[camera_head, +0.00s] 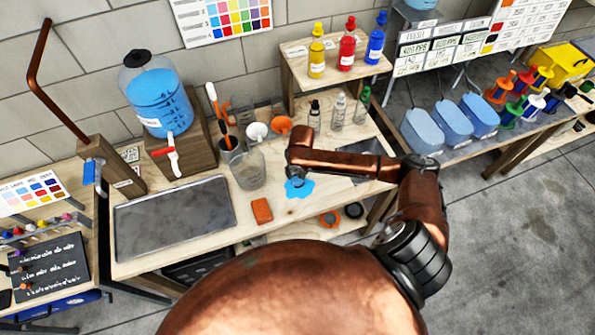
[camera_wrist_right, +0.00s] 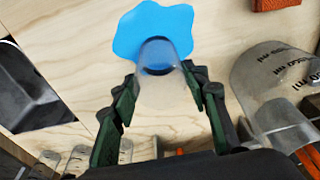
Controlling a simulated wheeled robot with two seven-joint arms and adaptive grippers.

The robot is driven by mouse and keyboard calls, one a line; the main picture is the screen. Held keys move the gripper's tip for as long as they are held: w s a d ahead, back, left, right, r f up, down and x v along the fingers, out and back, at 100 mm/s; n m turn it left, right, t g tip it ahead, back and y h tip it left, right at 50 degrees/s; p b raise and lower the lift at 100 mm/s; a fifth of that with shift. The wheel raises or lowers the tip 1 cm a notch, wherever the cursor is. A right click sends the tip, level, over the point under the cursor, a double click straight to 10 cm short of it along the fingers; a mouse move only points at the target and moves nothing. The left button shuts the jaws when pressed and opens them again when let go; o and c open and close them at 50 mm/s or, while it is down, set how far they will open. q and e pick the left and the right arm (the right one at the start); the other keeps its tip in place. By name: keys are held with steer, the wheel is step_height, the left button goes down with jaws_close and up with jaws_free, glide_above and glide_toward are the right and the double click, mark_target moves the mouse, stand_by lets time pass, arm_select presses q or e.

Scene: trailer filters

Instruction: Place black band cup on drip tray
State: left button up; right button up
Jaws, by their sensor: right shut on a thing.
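In the right wrist view, a clear cup (camera_wrist_right: 160,90) with a dark band at its far end stands between the green-padded fingers of my right gripper (camera_wrist_right: 160,105). The gripper is shut on it, over or beside a blue puddle (camera_wrist_right: 140,30); I cannot tell whether the cup touches the table. In the head view my right gripper (camera_head: 298,178) is by that puddle (camera_head: 301,188), and the cup is mostly hidden. A flat grey tray (camera_head: 175,218), apparently the drip tray, lies at left below the tap of the blue tank (camera_head: 158,98). My left gripper is not in view.
A clear jug (camera_head: 249,170) stands between the tray and my right gripper. An orange block (camera_head: 262,210) lies at the front edge. A dark sink-like recess (camera_head: 362,162) is to the right. Small bottles (camera_head: 338,112) stand behind.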

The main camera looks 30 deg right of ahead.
steer(key=o, duration=1)
steer(key=shift+f, duration=0.15)
